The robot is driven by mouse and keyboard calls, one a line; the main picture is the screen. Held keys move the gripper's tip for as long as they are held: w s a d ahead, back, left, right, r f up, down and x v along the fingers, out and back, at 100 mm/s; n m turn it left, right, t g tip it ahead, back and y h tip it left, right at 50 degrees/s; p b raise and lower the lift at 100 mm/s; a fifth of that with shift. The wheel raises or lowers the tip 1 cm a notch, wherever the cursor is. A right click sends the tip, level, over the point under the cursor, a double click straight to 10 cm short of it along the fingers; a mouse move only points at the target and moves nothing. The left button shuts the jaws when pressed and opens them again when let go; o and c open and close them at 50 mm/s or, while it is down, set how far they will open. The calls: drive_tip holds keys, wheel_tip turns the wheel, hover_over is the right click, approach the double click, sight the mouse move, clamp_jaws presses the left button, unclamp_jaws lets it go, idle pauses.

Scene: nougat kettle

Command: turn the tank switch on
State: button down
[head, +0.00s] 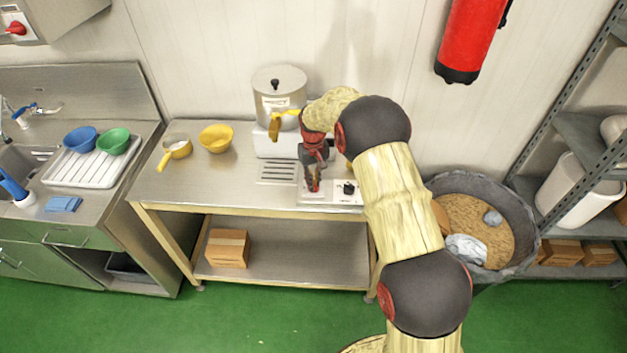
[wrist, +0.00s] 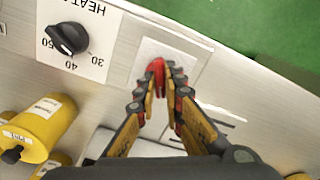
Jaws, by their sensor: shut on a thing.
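The tank switch (wrist: 157,73) shows in the wrist view as a small red piece on a pale square plate (wrist: 168,57) set in the panel. My gripper (wrist: 161,85) has its fingertips closed around it, and they hide most of it. Its lever position cannot be made out. In the head view my gripper (head: 313,187) points down at the front of the kettle unit, left of a black knob (head: 348,188), and covers the switch. The steel kettle (head: 278,92) stands behind, lidded, with a yellow handle (head: 275,127) in front.
The black heat dial (wrist: 68,39) is close beside my fingers. A yellow cylinder (wrist: 45,122) lies nearby in the wrist view.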

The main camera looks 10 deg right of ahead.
drive_tip(key=m, duration=0.4)
drive_tip(key=shift+m, duration=0.4)
idle(0.4)
drive_tip(key=c, duration=1.9)
unclamp_jaws()
wheel_tip(320, 180, up, 12)
